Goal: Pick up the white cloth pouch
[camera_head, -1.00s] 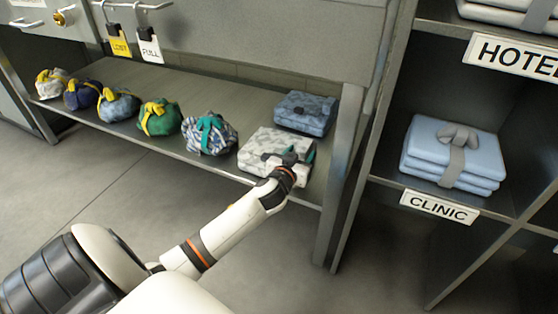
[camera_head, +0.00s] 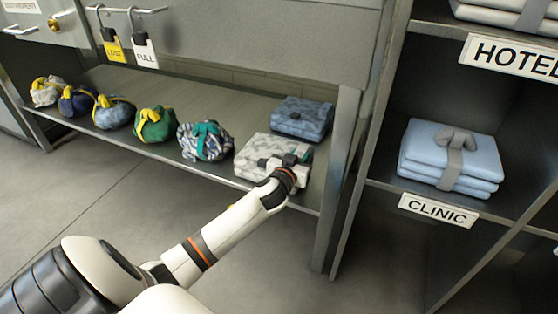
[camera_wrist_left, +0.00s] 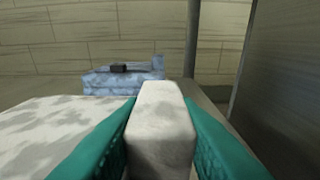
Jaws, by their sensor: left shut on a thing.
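The white cloth pouch with grey blotches (camera_head: 255,158) lies flat near the right end of the low shelf, close to its front edge. My left gripper (camera_head: 293,162) is at the pouch's right front part in the head view. In the left wrist view, the teal fingers of my left gripper (camera_wrist_left: 160,125) are shut on a raised pale piece of the pouch (camera_wrist_left: 158,108). The pouch's flat top (camera_wrist_left: 50,122) spreads to the left of the fingers. The gripper's wrist hides part of the pouch in the head view. My right gripper is not in view.
A blue patterned bundle (camera_head: 302,118) lies just behind the pouch. Several tied bundles, including a dark patterned one (camera_head: 205,141), stand to the left along the shelf (camera_head: 190,90). A metal post (camera_head: 342,185) stands close on the right. Folded blue cloths (camera_head: 448,158) lie in the CLINIC compartment.

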